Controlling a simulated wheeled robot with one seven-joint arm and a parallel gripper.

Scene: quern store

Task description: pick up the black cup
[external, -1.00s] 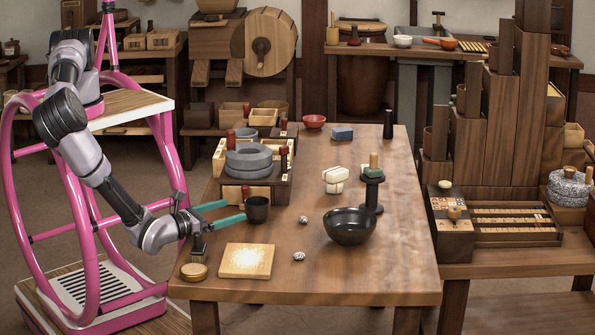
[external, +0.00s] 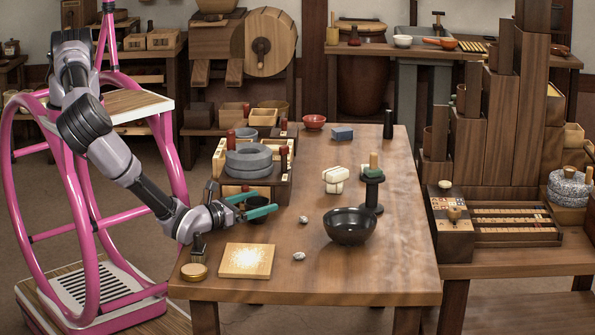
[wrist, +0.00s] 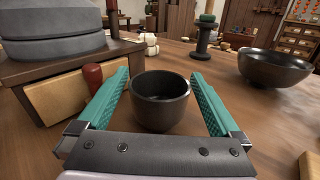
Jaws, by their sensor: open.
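The black cup (wrist: 160,100) stands upright on the table between the two teal fingers of my gripper (wrist: 161,98) in the wrist view. The fingers are open, one on each side of the cup, with a gap showing on both sides. In the external view my gripper (external: 258,204) is low over the left part of the table, and the cup (external: 257,207) is mostly hidden behind the fingers.
A grey stone quern (external: 249,161) on a wooden box stands just behind the cup. A large black bowl (external: 350,227) and a dark spool stand (external: 371,190) are to the right. A square wooden board (external: 246,261) lies in front. Two small pebbles lie nearby.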

